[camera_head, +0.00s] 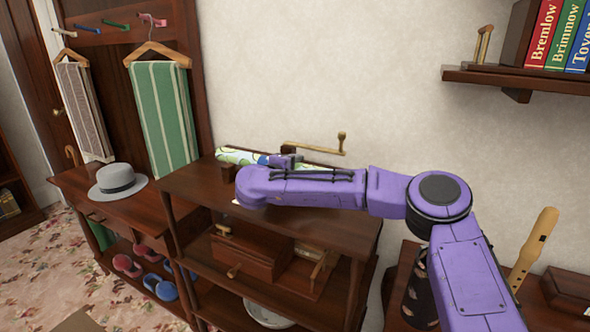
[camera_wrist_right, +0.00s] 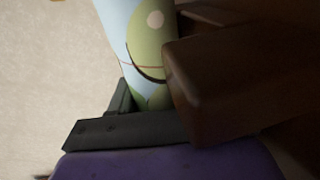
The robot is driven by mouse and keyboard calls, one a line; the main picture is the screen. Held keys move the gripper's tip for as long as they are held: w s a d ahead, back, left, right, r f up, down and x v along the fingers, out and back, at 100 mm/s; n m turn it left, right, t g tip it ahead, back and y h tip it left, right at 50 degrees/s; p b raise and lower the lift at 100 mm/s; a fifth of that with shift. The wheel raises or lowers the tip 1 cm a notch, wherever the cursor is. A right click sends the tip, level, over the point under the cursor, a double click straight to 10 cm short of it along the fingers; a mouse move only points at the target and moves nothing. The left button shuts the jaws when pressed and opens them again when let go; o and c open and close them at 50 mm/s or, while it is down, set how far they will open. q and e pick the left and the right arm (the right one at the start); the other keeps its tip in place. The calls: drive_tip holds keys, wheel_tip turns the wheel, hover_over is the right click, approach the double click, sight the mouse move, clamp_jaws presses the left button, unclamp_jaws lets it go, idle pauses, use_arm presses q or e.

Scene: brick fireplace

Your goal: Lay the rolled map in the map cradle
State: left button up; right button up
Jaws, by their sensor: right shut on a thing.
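The rolled map (camera_head: 236,156) is a pale blue, green and white tube above the top of the dark wooden shelf unit, near the wall. My right gripper (camera_head: 284,161) is shut on its middle, and my purple forearm hides part of it. In the right wrist view the map (camera_wrist_right: 146,40) stands out from the dark fingers (camera_wrist_right: 122,118). A dark brown wooden piece (camera_wrist_right: 222,75), apparently the map cradle, is close beside the map there. A small part of it shows under the map's left end (camera_head: 228,173). I cannot tell whether the map rests in it.
A brass crank (camera_head: 318,150) stands behind the gripper by the wall. The shelf unit's top (camera_head: 187,186) is clear at the front left. A grey hat (camera_head: 118,183) sits on the left table. A book shelf (camera_head: 535,82) juts out at upper right.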

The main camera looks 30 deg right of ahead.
drive_tip(key=o, duration=1.2)
drive_tip(key=shift+o, duration=0.2)
drive_tip(key=shift+s+a, duration=0.1)
drive_tip(key=b+v, duration=0.3)
drive_tip(key=v, duration=0.6)
drive_tip(key=shift+a+r, duration=0.1)
drive_tip(key=shift+a, duration=0.2)
drive_tip(key=shift+s+a+r, duration=0.1)
drive_tip(key=shift+s+a, duration=0.2)
